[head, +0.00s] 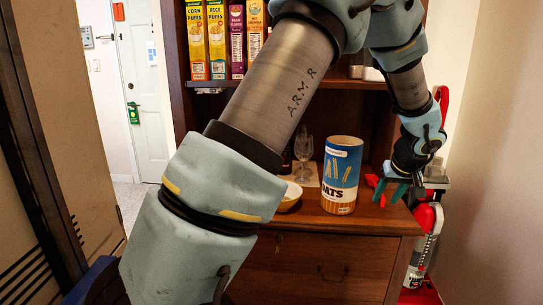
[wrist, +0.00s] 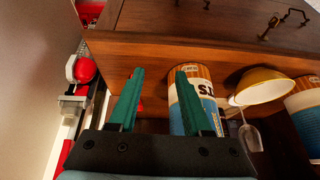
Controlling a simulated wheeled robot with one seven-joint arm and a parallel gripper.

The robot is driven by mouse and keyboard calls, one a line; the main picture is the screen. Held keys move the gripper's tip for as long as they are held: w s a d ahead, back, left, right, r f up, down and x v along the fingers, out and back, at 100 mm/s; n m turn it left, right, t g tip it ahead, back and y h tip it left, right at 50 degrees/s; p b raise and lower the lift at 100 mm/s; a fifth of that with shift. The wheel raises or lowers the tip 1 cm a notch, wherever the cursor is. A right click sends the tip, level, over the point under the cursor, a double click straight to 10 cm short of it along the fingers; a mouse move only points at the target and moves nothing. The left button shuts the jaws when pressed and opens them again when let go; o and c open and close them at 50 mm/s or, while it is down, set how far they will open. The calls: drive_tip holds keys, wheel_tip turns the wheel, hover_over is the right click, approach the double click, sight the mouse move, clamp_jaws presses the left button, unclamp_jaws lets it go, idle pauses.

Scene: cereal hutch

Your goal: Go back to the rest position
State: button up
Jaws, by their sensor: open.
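My gripper (head: 387,197) is at the right end of the hutch counter (head: 320,217), its green fingers pointing down in the head view. In the wrist view my gripper (wrist: 160,72) has its fingers apart with nothing held between them. A blue oats canister (head: 341,175) stands upright on the counter just left of my gripper. The canister also shows in the wrist view (wrist: 188,88), partly behind one finger. A small red object (head: 372,181) lies beside the fingers, partly hidden.
A yellow bowl (head: 289,196) and a stemmed glass (head: 303,150) stand left of the canister. A second blue canister (wrist: 304,100) shows in the wrist view. A red and grey upright device (head: 424,235) stands right of the hutch, close to my gripper.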

drive_tip(key=s+a+r+g+y+p, duration=0.1)
drive_tip(key=a, duration=1.1)
drive_tip(key=s+a+r+g+p, duration=0.1)
drive_tip(key=a+r, duration=0.1)
drive_tip(key=a, duration=0.9)
drive_tip(key=s+a+g, duration=0.1)
drive_tip(key=s+a, duration=0.4)
drive_tip(key=a, duration=0.2)
drive_tip(key=s+a+h, duration=0.1)
drive_tip(key=s+a, duration=0.4)
drive_tip(key=a, duration=0.2)
drive_tip(key=shift+a+g+p, duration=0.25)
drive_tip(key=shift+g+p, duration=0.05)
drive_tip(key=shift+g, duration=0.1)
